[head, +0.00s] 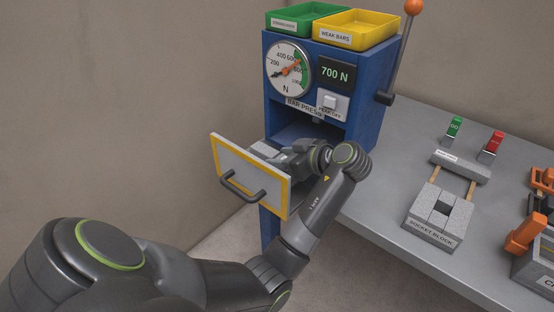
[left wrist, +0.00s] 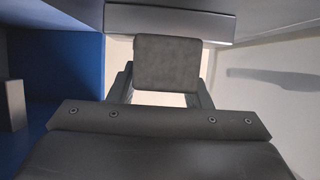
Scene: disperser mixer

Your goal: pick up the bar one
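In the left wrist view, a dark grey, rough-faced block (left wrist: 166,62), which looks like the bar, sits between the fingers of my left gripper (left wrist: 163,92). The fingers touch its two sides and seem shut on it. In the head view my left gripper (head: 288,154) is at the mouth of the blue bar press (head: 358,122), behind the open door. A light grey end (head: 264,148) shows beside it, perhaps the bar; the rest is hidden by my wrist. No label can be read on it. My right gripper is not in view.
The white door (head: 250,172) with a yellow edge and dark handle stands open close to my left wrist. A green tray (head: 300,18) and a yellow tray (head: 352,30) top the press. A socket block (head: 433,222) stands on the grey table (head: 385,225).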

